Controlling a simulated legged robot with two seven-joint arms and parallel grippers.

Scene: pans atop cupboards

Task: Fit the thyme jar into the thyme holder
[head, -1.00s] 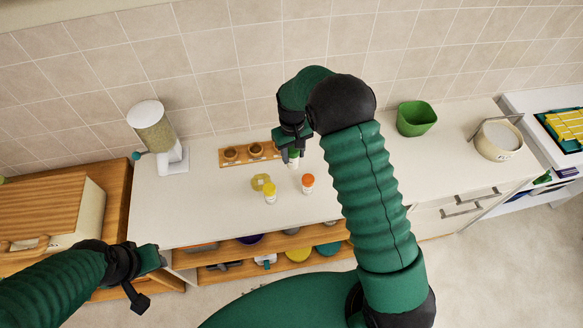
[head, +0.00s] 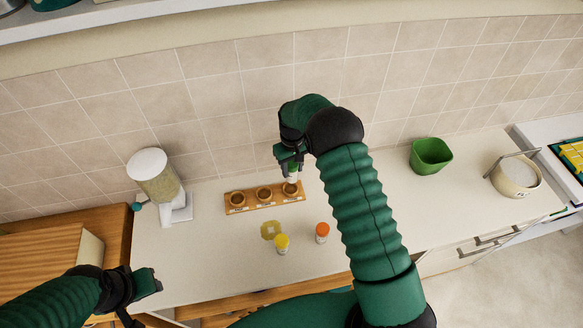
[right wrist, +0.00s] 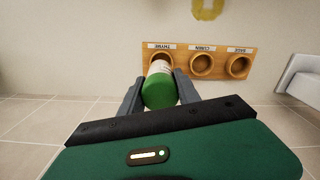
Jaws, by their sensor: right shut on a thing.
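The thyme jar, with a green lid (right wrist: 159,92) and a pale labelled body (right wrist: 159,68), is upright or nearly so between the fingers of my right gripper (right wrist: 152,92). In the head view my right gripper (head: 290,165) is shut on the jar (head: 292,178). The wooden spice rack (head: 251,200) has three round holes. The hole labelled thyme is the right one in the head view and the left one in the right wrist view. The jar's lower end lines up with this hole; I cannot tell how deep it sits. My left gripper (head: 142,298) appears open and empty at the lower left.
A dispenser (head: 160,187) stands left. A green container (head: 431,156) and a pot (head: 516,176) stand right. The tiled wall is behind.

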